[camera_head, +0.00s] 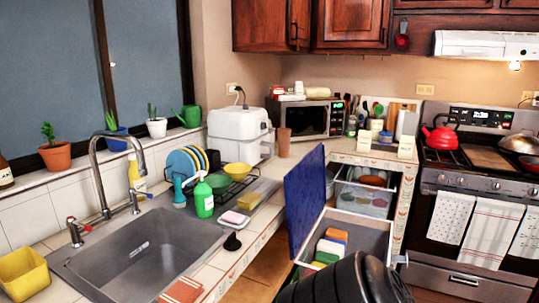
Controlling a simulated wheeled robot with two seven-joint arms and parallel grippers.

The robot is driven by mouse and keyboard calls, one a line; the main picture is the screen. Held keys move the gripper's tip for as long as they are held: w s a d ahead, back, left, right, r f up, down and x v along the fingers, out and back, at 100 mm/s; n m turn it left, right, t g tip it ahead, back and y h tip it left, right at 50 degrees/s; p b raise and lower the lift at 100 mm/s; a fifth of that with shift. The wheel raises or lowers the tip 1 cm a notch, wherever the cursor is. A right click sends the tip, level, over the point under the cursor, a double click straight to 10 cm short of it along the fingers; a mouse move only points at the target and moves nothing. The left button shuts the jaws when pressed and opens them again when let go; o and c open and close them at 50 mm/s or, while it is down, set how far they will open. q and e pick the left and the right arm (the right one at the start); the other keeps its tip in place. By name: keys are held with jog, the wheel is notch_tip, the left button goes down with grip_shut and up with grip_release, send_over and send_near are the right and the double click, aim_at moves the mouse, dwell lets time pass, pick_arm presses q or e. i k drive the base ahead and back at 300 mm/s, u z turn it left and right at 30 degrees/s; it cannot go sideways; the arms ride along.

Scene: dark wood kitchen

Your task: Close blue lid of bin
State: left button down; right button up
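The blue lid (305,202) stands upright, swung open, along the left side of the bin (362,236). The bin is a light grey, open-topped box at the lower middle right, and its inside shows. Several coloured blocks (331,243), orange, green and yellow among them, lie inside. A large dark rounded part, which looks like my own arm, covers the bin's near end at the bottom edge. I see no fingertips of my left or right gripper.
The counter with the metal sink (140,258) is left of the lid. Behind the bin are open shelves with bowls (372,180). The stove (470,215) is at right. Some floor shows between.

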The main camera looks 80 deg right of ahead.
aim_at(305, 189)
jog(key=z, duration=2.45)
